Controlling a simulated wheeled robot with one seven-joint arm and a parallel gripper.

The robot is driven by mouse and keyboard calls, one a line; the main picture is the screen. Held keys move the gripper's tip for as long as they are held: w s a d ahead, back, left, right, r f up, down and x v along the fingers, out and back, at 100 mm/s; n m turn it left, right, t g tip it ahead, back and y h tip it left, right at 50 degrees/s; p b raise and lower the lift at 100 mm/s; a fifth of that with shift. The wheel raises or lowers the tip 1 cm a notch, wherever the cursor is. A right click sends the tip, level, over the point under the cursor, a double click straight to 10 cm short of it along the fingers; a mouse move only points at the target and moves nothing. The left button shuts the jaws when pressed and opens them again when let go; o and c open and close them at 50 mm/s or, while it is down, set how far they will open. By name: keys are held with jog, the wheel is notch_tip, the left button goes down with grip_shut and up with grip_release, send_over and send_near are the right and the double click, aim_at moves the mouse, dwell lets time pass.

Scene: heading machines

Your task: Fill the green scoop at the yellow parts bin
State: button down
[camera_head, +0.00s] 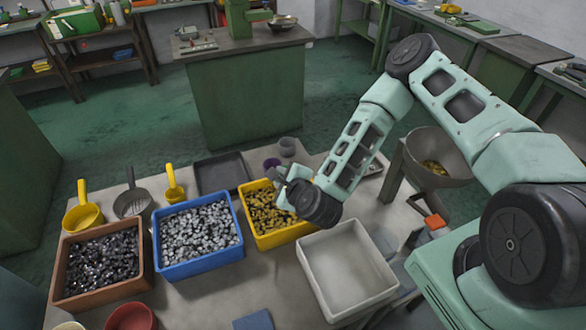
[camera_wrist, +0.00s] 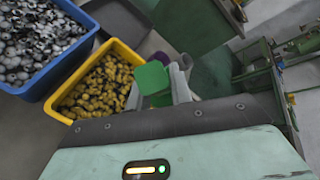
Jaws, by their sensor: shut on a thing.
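The yellow parts bin (camera_head: 286,238) holds many small brass-coloured parts and stands on the table between the blue bin and an empty pale bin. It also shows in the wrist view (camera_wrist: 78,77). My gripper (camera_head: 283,182) is over the right part of the yellow bin. In the wrist view my gripper (camera_wrist: 157,90) is shut on the green scoop (camera_wrist: 152,77), which shows between the pale fingers, by the bin's right side. The scoop is hidden in the head view. I cannot tell whether parts lie in it, or whether it touches the parts.
The blue bin (camera_head: 201,262) of silvery parts and the brown bin (camera_head: 103,296) of dark parts stand left. The pale bin (camera_head: 344,300) is right. A purple cup (camera_head: 271,164), a grey cup (camera_head: 287,147) and a dark tray (camera_head: 222,191) lie behind. A grey hopper (camera_head: 440,150) stands right.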

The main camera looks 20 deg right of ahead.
jog(key=shift+w+a+r, duration=0.1)
jog(key=shift+w+a, duration=0.1)
jog(key=shift+a, duration=0.4)
jog(key=shift+w+d+f+m+g, duration=0.2)
jog(key=shift+f+m+g, duration=0.25)
jog(key=shift+g, duration=0.15)
notch_tip(320, 180, down, 13)
jog(key=w+d+b, duration=0.2)
jog(key=b, duration=0.9)
jog(key=shift+s+a+r+n+t+h+p, duration=0.1)
jog(key=shift+s+a+r+n+t+p, duration=0.3)
jog(key=shift+r+p, duration=1.25)
jog(key=shift+s+a+r+n+t+h+p, duration=0.2)
jog(key=shift+r+t+p, duration=0.45)
jog(key=shift+r, duration=1.65)
jog(key=shift+s+a+r+n+t+p, duration=0.15)
jog(key=shift+a+r+n+t+p, duration=0.15)
jog(key=shift+r+p, duration=1.45)
jog(key=shift+d+r+b, duration=0.1)
jog(key=shift+r+b, duration=0.15)
jog(key=shift+b, duration=0.05)
